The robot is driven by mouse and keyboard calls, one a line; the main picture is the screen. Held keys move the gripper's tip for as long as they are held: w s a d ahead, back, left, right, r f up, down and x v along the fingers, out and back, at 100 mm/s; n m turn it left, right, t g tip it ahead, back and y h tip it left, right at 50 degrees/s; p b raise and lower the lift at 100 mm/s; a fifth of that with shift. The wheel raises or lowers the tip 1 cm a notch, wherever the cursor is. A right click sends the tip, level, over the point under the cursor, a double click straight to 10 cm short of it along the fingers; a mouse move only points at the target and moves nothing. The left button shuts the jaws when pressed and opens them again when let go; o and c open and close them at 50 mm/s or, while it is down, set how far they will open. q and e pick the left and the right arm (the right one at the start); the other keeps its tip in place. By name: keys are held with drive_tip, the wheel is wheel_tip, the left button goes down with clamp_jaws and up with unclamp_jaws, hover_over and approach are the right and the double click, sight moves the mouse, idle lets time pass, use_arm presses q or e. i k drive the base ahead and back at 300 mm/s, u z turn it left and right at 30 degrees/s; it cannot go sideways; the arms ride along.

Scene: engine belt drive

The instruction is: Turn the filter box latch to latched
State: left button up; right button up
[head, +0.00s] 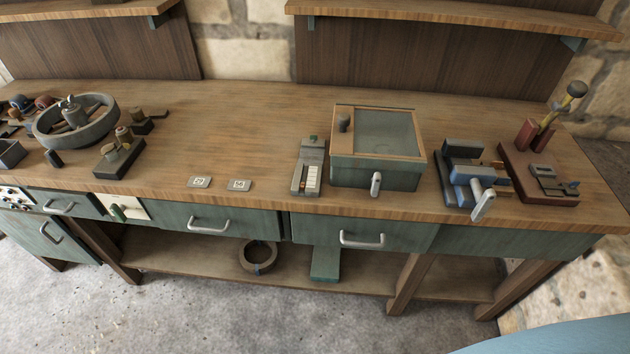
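A green box (350,173), which looks like the filter box, stands on the wooden workbench right of the middle. A pale metal latch lever (376,184) is on the box's front face and stands roughly upright. Whether this position counts as latched cannot be told. The lid looks closed. Neither of my grippers shows in the head view.
Drawer handles (362,240) stick out below the bench edge. The benchtop (240,130) left of the box is mostly clear.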

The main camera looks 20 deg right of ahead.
sight(375, 181)
drive_tip(key=u, duration=0.75)
drive_tip(key=i, duration=0.95)
drive_tip(key=z, duration=1.2)
